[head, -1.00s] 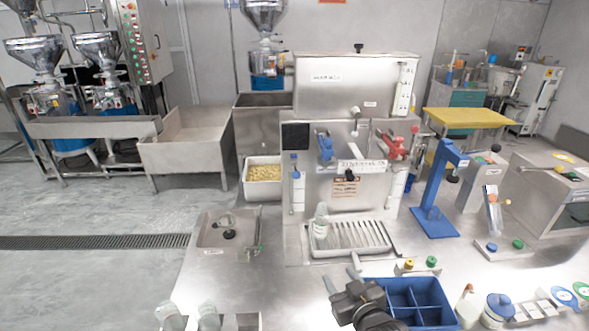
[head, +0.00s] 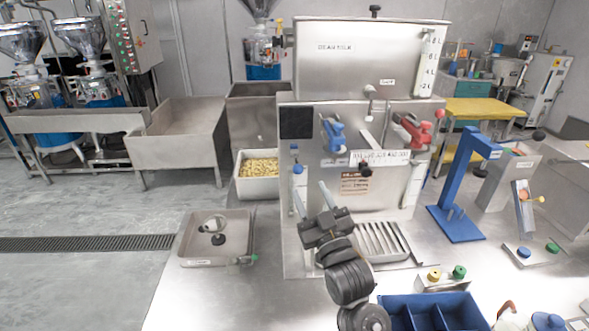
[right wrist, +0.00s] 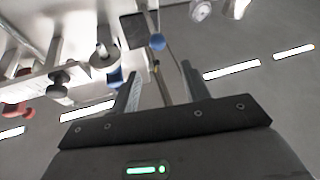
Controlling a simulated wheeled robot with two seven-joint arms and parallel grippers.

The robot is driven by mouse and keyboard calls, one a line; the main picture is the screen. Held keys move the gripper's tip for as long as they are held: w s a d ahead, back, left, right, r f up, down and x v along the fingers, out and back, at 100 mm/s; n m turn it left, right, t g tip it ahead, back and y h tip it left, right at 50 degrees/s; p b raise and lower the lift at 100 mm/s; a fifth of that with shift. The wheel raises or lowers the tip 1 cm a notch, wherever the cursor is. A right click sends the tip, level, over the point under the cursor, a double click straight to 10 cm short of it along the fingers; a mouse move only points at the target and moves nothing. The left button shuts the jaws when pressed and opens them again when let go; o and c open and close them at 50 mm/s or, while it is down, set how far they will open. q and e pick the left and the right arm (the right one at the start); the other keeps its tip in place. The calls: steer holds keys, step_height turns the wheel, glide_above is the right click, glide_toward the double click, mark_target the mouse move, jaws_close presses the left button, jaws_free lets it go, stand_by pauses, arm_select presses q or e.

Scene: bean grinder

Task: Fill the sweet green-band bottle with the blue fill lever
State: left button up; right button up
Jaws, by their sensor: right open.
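The blue fill lever (head: 333,134) is on the machine's front, left of the red lever (head: 411,129). My right gripper (head: 312,187) is open in front of the lower left part of the machine, below the blue lever, with its fingers pointing up and toward the panel. In the right wrist view the gap between its fingers (right wrist: 159,72) looks empty. A blue part, likely the lever (right wrist: 115,76), shows beside the left finger there. No bottle can be made out now; the left part of the drip tray (head: 383,240) is hidden by my right gripper. My left gripper is out of view.
A black knob (head: 365,171) sticks out between the levers and the tray. A blue stand (head: 462,185) is right of the machine. A blue divided bin (head: 435,312) is at the front, and a shallow metal tray (head: 187,250) at the left. The counter between them is mostly clear.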

mark_target(296, 165)
steer(key=p+x, duration=0.1)
steer(key=x, duration=0.2)
steer(key=f+x, duration=0.1)
steer(key=x, duration=0.2)
steer(key=p+x, duration=0.1)
steer(key=x, duration=0.3)
steer(key=shift+w+d+f+p, duration=0.1)
steer(key=shift+w+f+p, duration=0.15)
steer(key=shift+p, duration=0.1)
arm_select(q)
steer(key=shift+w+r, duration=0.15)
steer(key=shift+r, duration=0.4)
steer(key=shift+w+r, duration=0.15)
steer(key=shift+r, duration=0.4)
arm_select(e)
steer(key=shift+x, duration=0.75)
steer(key=shift+f, duration=0.1)
jaws_close()
